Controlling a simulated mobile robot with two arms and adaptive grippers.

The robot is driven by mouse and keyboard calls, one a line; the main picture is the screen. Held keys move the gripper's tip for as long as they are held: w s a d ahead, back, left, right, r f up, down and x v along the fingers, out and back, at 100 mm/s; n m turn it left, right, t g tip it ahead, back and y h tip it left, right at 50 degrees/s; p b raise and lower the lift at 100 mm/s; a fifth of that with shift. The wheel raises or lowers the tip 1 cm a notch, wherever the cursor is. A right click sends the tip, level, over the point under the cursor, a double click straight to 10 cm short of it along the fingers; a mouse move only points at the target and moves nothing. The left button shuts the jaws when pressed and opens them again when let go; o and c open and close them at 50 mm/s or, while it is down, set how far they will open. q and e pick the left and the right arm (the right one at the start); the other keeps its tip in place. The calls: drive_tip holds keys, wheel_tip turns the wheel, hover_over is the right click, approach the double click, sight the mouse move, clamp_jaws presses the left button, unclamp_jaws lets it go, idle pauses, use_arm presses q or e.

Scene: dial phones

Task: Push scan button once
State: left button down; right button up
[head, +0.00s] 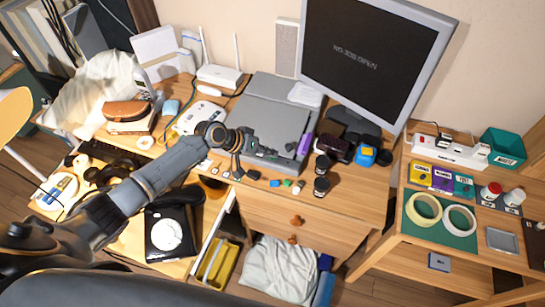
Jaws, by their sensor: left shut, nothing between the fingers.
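A flat grey scanner-like device (271,100) sits on the desk in front of the monitor. My left arm reaches in from the lower left, and its dark gripper (268,152) is at the device's front edge. The gripper is shut with nothing in it. The scan button cannot be made out; the gripper covers part of the front edge where small controls may be. I cannot tell whether the fingertips touch the device. My right gripper is not in view.
A monitor (372,50) stands behind the device. A white router (219,76) is at the back left. Small jars (322,164) and a purple item (305,143) are close on the right. A black dial phone (170,233) lies lower left. An open drawer (217,262) is below.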

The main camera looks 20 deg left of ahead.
sight(270, 159)
use_arm(q)
drive_tip(key=shift+f, duration=0.15)
idle(0.3)
drive_tip(key=shift+r+p, duration=0.7)
drive_tip(key=shift+r, duration=0.1)
wheel_tip(270, 159, up, 5)
drive_tip(key=p, duration=0.4)
drive_tip(key=shift+r, duration=0.1)
drive_tip(key=shift+s, duration=0.1)
idle(0.4)
